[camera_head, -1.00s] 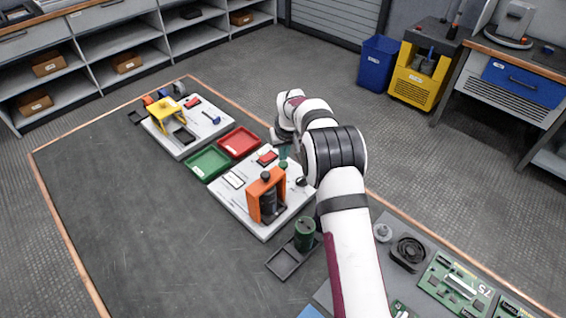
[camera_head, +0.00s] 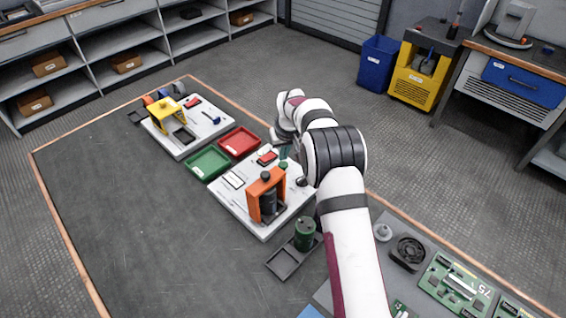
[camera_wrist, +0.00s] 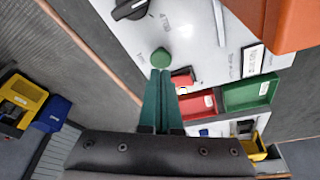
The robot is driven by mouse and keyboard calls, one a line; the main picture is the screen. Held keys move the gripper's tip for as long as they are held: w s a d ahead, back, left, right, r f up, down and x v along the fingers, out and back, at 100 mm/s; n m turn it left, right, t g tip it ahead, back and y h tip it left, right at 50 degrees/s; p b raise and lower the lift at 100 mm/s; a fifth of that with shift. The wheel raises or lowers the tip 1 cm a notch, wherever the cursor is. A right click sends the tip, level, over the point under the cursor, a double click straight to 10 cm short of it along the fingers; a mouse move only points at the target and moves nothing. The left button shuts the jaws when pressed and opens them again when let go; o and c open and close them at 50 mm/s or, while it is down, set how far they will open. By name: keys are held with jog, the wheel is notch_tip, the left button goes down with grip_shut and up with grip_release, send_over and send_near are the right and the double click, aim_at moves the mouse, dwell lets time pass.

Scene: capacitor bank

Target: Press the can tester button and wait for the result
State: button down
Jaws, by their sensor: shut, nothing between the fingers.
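The can tester is a white panel (camera_head: 240,207) with an orange frame (camera_head: 266,182) around a dark can (camera_head: 268,202). A round green button (camera_head: 283,165) sits on the panel's far right part, and it also shows in the wrist view (camera_wrist: 161,57). My gripper (camera_wrist: 160,72) has its green fingers shut and empty, with the tips right beside the button in the wrist picture. In the head view my gripper (camera_head: 284,153) is just above the button. I cannot tell whether the tips touch it. A red part (camera_head: 266,158) lies on the panel near the button.
A dark knob (camera_wrist: 130,8) is on the panel near the button. Red (camera_head: 239,142) and green (camera_head: 208,163) trays stand beyond the panel. The left of the mat is clear.

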aim_at(283, 165)
jog(key=shift+f, duration=1.35)
jog(key=shift+r, duration=3.55)
jog(key=s+d+r+m+g, duration=0.1)
jog(key=s+d+r+m, duration=0.1)
jog(key=s+r, duration=0.55)
jog(key=s+d+r+m+g, duration=0.15)
jog(key=s+r, duration=0.35)
jog(key=s, duration=0.6)
jog(key=s+d+f+m+y, duration=0.1)
jog(key=s+m, duration=0.4)
jog(key=s, duration=2.2)
jog(key=shift+s+d+f+g, duration=0.15)
jog(key=shift+d+f+g, duration=0.25)
jog(key=shift+f, duration=0.2)
